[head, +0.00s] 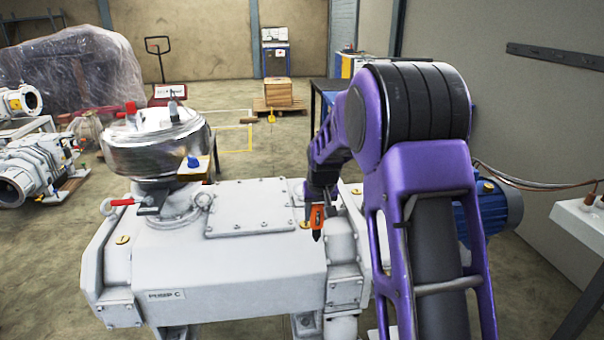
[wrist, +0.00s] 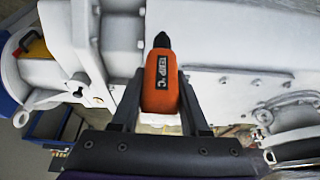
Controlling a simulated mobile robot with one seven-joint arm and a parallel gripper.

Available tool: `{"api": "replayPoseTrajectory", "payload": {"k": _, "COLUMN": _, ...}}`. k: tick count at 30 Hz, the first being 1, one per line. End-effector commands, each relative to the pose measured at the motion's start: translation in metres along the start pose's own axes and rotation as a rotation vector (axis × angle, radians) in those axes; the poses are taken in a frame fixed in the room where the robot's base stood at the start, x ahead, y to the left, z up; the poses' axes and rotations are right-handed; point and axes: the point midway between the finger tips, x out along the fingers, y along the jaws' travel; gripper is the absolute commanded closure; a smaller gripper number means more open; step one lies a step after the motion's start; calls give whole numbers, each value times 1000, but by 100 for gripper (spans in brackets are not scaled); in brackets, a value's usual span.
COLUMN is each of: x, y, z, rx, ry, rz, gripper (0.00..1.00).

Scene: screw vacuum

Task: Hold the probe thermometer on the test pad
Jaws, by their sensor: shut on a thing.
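An orange probe thermometer (head: 317,216) with a black tip is in my gripper (head: 317,203), over the right part of the white pump marked PUMP C (head: 240,250). In the head view its tip points down. In the wrist view the thermometer (wrist: 160,82) reads TEMP °C and sits between the two dark fingers of my gripper (wrist: 160,92), shut on its sides. The dark tip lies in front of the white casing (wrist: 215,45); I cannot tell whether it touches. I cannot pick out the test pad in either view.
A raised bolted cover plate (head: 250,208) lies left of the thermometer. A blue motor (head: 497,205) is at right, partly behind my arm.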

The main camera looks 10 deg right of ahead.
Motion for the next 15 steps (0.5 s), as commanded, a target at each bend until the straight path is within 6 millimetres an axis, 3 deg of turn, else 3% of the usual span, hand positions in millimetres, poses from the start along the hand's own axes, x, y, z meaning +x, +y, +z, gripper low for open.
{"api": "replayPoseTrajectory", "payload": {"k": 1, "x": -1, "y": -1, "z": -22, "rx": 0, "ry": 3, "rz": 0, "gripper": 100}}
{"api": "replayPoseTrajectory", "payload": {"k": 6, "x": -3, "y": -6, "z": -75, "rx": -12, "ry": 3, "rz": -3, "gripper": 100}}
{"api": "replayPoseTrajectory", "payload": {"k": 10, "x": -5, "y": -11, "z": -100, "rx": -25, "ry": 4, "rz": -6, "gripper": 100}}
{"api": "replayPoseTrajectory", "payload": {"k": 15, "x": -7, "y": -16, "z": -115, "rx": -35, "ry": 4, "rz": -8, "gripper": 100}}
